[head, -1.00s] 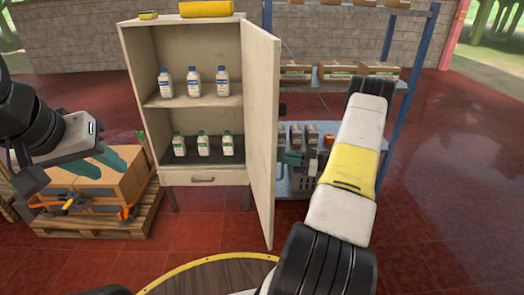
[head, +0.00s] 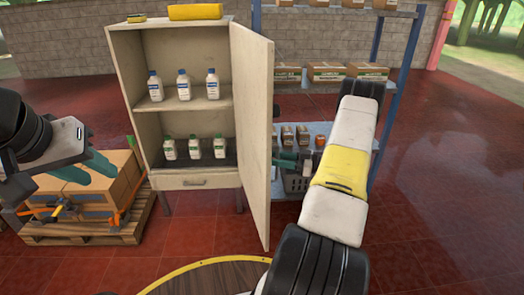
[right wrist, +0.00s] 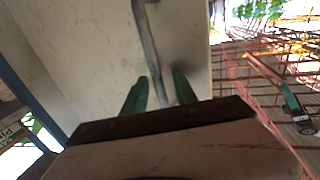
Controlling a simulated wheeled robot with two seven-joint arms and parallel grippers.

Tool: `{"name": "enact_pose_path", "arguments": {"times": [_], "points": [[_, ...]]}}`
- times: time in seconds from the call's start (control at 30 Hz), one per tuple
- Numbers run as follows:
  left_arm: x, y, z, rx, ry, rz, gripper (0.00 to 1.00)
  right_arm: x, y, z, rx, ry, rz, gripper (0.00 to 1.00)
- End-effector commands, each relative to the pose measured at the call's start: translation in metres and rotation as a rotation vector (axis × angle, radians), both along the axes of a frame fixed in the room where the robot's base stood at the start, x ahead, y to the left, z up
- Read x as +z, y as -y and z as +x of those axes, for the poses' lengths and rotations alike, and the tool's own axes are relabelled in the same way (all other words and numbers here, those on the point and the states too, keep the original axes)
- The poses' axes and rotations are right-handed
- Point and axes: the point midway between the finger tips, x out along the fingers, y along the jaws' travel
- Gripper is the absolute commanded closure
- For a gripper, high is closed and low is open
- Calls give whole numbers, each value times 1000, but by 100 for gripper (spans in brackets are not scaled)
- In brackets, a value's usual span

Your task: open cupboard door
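The pale cupboard (head: 120,100) stands left of centre in the head view. Its door (head: 252,130) is hinged on the right side and stands wide open, swung out toward me. My right gripper (head: 293,160) is on the door's outer face, partly hidden behind the door edge. In the right wrist view, the metal door handle (right wrist: 149,40) runs down between the teal fingers of my right gripper (right wrist: 160,80). The fingers are apart, with a gap showing beside the handle. My left gripper (head: 92,168) is empty and open, left of the cupboard.
White bottles (head: 184,85) stand on both cupboard shelves. A drawer (head: 195,181) is below. A pallet with boxes (head: 105,195) is at left. A blue-framed rack (head: 385,45) with cartons is behind the door. A round wooden top (head: 205,277) is in front. The red floor at right is clear.

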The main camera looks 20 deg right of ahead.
Motion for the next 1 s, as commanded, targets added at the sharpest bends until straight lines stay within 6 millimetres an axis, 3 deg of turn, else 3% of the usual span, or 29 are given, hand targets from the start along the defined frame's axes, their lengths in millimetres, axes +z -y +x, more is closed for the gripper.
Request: {"name": "enact_pose_path", "arguments": {"times": [0.5, 1.0], "points": [[0, 0, 0, 0, 0, 0, 64, 0, 60, -37, -2, 0, 0, 66], [0, 0, 0, 0, 0, 0, 64, 0, 66, -42, 0, -1, 1, 66]]}}
